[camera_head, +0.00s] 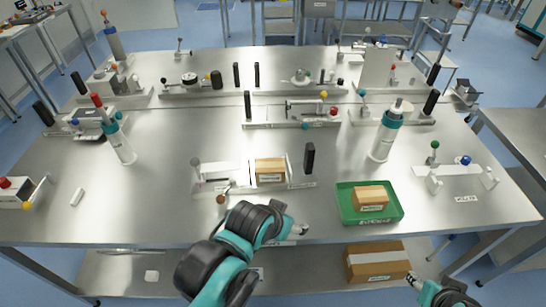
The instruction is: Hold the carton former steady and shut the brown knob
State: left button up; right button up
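The carton former (212,188) is the low metal fixture near the table's front middle. A tan carton (270,171) sits in its frame and an upright black handle (309,158) stands at its right end. The brown knob (221,200) is on a short lever at the former's front left. My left gripper (298,229) is over the table's front edge, in front of the former and right of the knob, apart from both. My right gripper (414,281) is low at the bottom right, below the table top. Both grippers are too small to tell open or shut.
A green tray (345,203) with a tan carton stands right of the former. A white-and-teal bottle (383,140) stands behind it, another (122,146) at left. More fixtures line the back. A large cardboard box (377,263) sits on the lower shelf. The table's front left is mostly clear.

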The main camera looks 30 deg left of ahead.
aim_at(220, 199)
jog(key=u, duration=1.55)
